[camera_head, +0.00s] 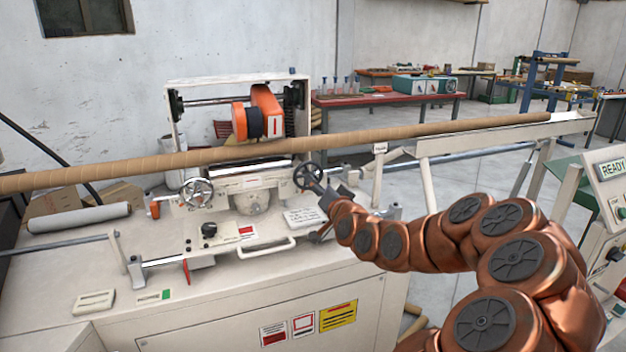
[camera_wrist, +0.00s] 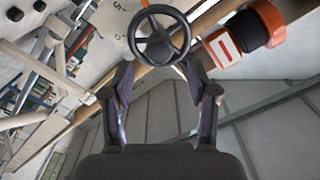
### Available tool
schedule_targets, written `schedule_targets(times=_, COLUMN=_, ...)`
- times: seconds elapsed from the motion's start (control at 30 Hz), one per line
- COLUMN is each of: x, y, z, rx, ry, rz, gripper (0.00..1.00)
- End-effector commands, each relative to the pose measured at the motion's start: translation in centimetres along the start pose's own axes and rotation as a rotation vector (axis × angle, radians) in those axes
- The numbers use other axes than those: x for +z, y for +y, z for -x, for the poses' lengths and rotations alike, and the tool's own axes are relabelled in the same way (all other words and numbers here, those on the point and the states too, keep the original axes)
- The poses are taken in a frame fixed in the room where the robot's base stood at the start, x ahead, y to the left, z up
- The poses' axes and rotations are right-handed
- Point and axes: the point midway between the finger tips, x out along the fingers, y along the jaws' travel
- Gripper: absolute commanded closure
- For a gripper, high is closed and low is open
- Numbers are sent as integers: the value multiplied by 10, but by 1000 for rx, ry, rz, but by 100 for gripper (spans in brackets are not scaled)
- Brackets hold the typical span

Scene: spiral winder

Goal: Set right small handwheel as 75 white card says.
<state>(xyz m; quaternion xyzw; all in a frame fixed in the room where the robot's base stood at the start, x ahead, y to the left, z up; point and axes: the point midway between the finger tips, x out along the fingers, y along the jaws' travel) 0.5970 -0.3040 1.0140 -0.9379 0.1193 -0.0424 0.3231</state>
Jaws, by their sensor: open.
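The right small handwheel (camera_head: 308,176) is a dark spoked wheel on the right of the winder's carriage. In the wrist view the handwheel (camera_wrist: 160,36) sits upper centre, beyond my fingertips, with part of a numbered white dial (camera_wrist: 118,16) beside it. My gripper (camera_head: 322,196) is at the lower right of the wheel in the head view. The wrist view shows my gripper (camera_wrist: 160,80) open and empty, its two fingers on either side below the wheel. Whether a fingertip touches the rim cannot be told. A white card (camera_head: 306,216) with small unreadable print lies on the machine top below the wheel.
A silver handwheel (camera_head: 196,192) is on the left of the carriage. A long brown tube (camera_head: 400,135) crosses above both wheels. An orange and black roller unit (camera_head: 262,112) stands behind it. A black knob (camera_head: 209,231) and a white handle bar (camera_head: 266,248) are in front.

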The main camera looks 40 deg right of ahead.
Motion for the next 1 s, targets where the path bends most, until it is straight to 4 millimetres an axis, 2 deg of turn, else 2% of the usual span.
schedule_targets(times=0.2, x=0, y=0, z=-28, rx=2, ry=-3, rz=1, gripper=41)
schedule_targets(times=0.43, x=0, y=0, z=-48, rx=1, ry=-2, rz=0, gripper=41)
schedule_targets(times=0.87, x=1, y=0, z=-55, rx=1, ry=-2, rz=0, gripper=41)
schedule_targets(times=1.0, x=1, y=0, z=-55, rx=1, ry=-2, rz=0, gripper=53)
